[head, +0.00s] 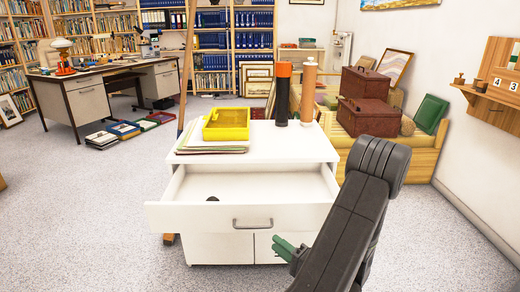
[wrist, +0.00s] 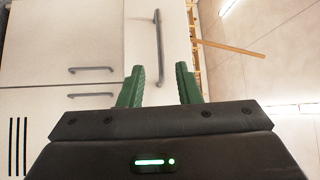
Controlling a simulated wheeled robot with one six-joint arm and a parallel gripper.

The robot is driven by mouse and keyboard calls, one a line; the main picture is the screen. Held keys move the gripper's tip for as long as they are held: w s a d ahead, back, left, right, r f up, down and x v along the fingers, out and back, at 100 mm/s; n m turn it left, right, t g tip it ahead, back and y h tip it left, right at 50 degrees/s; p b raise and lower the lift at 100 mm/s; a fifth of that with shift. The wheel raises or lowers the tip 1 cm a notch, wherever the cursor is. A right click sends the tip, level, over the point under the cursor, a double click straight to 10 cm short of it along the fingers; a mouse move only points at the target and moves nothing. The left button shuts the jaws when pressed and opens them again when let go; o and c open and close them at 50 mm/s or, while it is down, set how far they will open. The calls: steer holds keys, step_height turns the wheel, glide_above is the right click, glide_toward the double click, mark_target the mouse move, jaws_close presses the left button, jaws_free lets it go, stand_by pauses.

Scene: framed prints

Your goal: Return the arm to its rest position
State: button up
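My gripper (head: 284,247) is in front of the white cabinet (head: 219,249), at the lower right of its open drawer (head: 190,217) in the head view. In the wrist view my gripper (wrist: 160,85) shows two green fingers spread apart with nothing between them. The cabinet front and its grey handles (wrist: 158,45) show beyond the fingers, in a view turned on its side. The drawer is pulled out, and a small dark round object (head: 212,199) lies inside it. My dark arm comes in from the lower right of the head view.
A yellow tray (head: 227,133) on papers and two upright tubes, one black and orange (head: 282,95), one tan (head: 308,95), stand on the cabinet. A wooden bench (head: 425,155) with brown boxes (head: 368,116) is behind right. A wall shelf (head: 492,95) is at right.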

mark_target(256, 228)
steer(key=b+x, duration=0.1)
steer(key=x, duration=0.9)
steer(key=shift+r, duration=0.1)
